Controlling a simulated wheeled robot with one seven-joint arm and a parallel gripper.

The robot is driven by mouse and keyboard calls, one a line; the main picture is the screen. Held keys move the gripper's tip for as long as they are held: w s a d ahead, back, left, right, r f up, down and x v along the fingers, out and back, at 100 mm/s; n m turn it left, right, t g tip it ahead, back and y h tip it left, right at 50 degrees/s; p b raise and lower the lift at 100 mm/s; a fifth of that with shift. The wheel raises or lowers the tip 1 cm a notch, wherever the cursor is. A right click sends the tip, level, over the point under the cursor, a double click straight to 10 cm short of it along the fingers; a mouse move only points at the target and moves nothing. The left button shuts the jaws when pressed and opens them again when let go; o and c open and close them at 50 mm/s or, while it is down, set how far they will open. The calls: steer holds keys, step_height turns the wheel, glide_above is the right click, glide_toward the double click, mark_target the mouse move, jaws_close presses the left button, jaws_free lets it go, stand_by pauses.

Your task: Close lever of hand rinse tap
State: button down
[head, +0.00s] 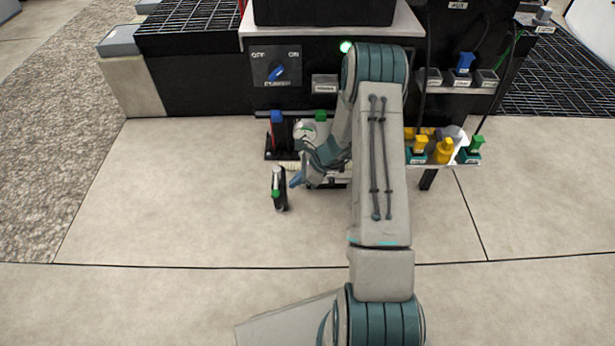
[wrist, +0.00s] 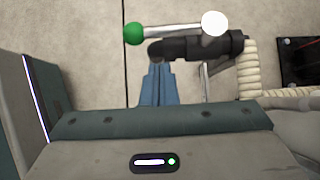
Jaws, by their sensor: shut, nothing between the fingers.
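The hand rinse tap (wrist: 205,47) is a black body in the wrist view, with a ribbed cream hose at its right end. Its silver lever (wrist: 175,30) runs roughly alongside the body, from a pale round cap (wrist: 214,23) to a green knob (wrist: 133,33). In the head view the tap (head: 281,190) stands left of my gripper (head: 294,182), with the green knob at its lower side. My gripper's blue fingers (wrist: 158,68) are shut and empty. Their tips are close to the black body's left end, on the side away from the lever. I cannot tell whether they touch.
A dark cabinet with a blue OFF/ON knob (head: 277,73) stands behind. A side shelf with yellow, blue and green fittings (head: 442,150) is at the right. My arm hides part of the shelf. The tiled floor (head: 170,200) at the left is clear.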

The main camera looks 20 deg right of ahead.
mark_target(276, 182)
steer(key=shift+w+a+f+b, duration=0.1)
steer(key=shift+w+a+b, duration=0.15)
steer(key=shift+a, duration=0.5)
steer(key=shift+w+a+f+b, duration=0.1)
steer(key=shift+w+a, duration=0.15)
steer(key=shift+a, duration=0.5)
